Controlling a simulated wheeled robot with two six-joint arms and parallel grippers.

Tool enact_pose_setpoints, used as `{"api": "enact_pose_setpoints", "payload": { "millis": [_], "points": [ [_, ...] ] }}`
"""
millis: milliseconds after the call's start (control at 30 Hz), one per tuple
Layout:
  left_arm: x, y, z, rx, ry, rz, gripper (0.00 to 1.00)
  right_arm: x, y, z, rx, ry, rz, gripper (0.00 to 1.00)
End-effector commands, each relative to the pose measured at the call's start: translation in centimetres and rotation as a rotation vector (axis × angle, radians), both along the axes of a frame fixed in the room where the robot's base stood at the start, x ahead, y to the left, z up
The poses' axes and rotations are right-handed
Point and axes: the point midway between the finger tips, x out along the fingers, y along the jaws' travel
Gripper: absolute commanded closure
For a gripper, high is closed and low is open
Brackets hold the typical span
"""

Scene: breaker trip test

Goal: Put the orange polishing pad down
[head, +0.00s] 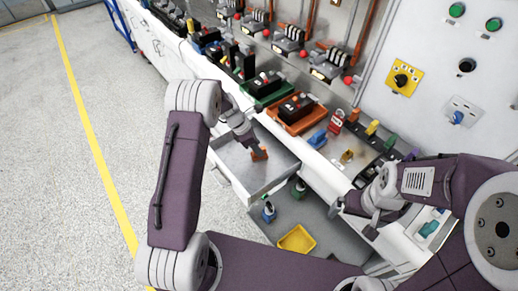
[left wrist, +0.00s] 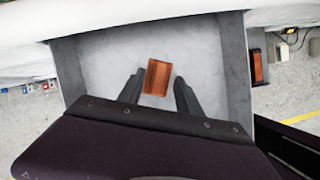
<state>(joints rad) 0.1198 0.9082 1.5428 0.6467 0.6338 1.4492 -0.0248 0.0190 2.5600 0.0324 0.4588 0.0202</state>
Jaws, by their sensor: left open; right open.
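The orange polishing pad (left wrist: 158,77) lies on the floor of an open grey drawer (left wrist: 105,58) in the left wrist view. In the head view the pad (head: 260,154) shows small inside the drawer (head: 238,178). My left gripper (left wrist: 158,92) is open, with its two dark fingers apart on either side of the pad's near end. In the head view my left gripper (head: 256,148) reaches down into the drawer, close to the pad. I cannot tell whether the fingers touch it. My right gripper (head: 355,218) is open and empty, to the right by the bench front.
A yellow bin (head: 297,239) and small bottles (head: 269,211) stand on a grey surface below the drawer. An orange tray (head: 296,117) and a green tray (head: 263,91) sit on the bench behind it. Open floor lies left, with a yellow line (head: 92,135).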

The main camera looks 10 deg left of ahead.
Motion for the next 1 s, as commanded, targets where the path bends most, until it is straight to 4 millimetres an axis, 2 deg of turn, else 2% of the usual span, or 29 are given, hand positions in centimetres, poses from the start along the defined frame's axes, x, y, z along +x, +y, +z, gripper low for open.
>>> {"api": "enact_pose_setpoints", "payload": {
  "millis": [100, 300, 433, 667, 767, 900, 1000],
  "points": [
    [-0.5, 1.0, 2.8, 0.0, -0.004, 0.002, 0.59, 0.0, 0.0, 0.1, 0.0, 0.0, 0.0, 0.0],
    [-1.3, 2.6, 7.0, 0.001, -0.004, 0.002, 0.59, 0.0, 0.0, 0.2, 0.0, 0.0, 0.0, 0.0],
    [-1.7, 3.1, 8.4, 0.0, 0.0, 0.001, 0.59, 0.0, 0.0, 0.2, 0.0, 0.0, 0.0, 0.0],
    [-2.4, 3.1, 9.0, 0.02, -0.01, -0.047, 0.59, 0.0, 0.0, 0.2, 0.0, 0.0, 0.0, 0.0],
    [-6.2, 2.4, 9.6, 0.137, -0.071, -0.35, 0.59, 0.0, 0.0, 0.2, 0.0, 0.0, 0.0, 0.0],
    [-14.8, 1.8, 10.3, 0.355, -0.191, -1.079, 0.59, 0.0, 0.0, 0.2, 0.0, 0.0, 0.0, 0.0],
    [-20.0, 1.8, 10.2, 0.452, -0.256, -1.548, 0.59, 0.0, 0.0, 0.2, 0.0, 0.0, 0.0, 0.0]
  ]
}}
